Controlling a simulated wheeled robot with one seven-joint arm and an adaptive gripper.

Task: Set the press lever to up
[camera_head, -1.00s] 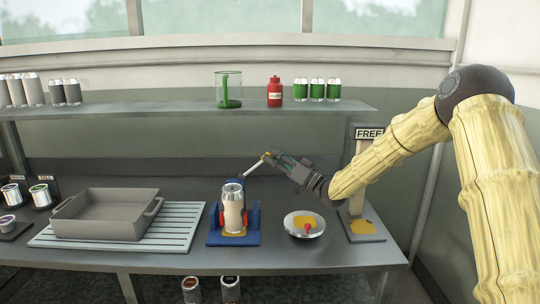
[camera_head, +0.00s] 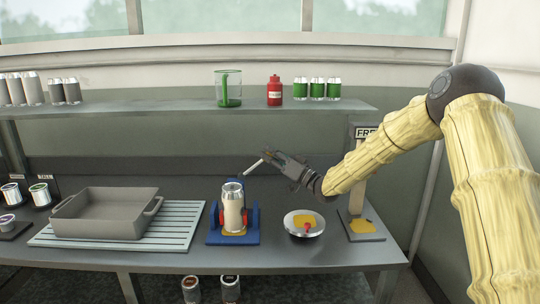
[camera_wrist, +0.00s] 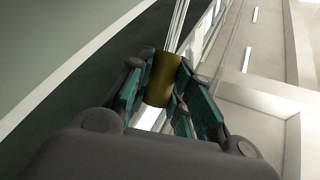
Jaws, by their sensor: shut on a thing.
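The press is a blue stand (camera_head: 234,237) on the bench, with a pale can (camera_head: 233,209) upright in it between red pads. Its lever (camera_head: 255,166) is a light rod that slants up to the right from behind the can to my gripper (camera_head: 270,158). My gripper is shut on the lever's end, above and right of the can. In the wrist view the lever's brass-coloured grip (camera_wrist: 162,78) sits between the green-padded fingers (camera_wrist: 160,95), and the metal rod runs off the top of the picture. The lever's pivot is hidden behind the can.
A grey tray (camera_head: 62,212) stands on a slatted mat at left. A round dish (camera_head: 304,234) and the post of a "FREE" sign (camera_head: 366,132) stand right of the press.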

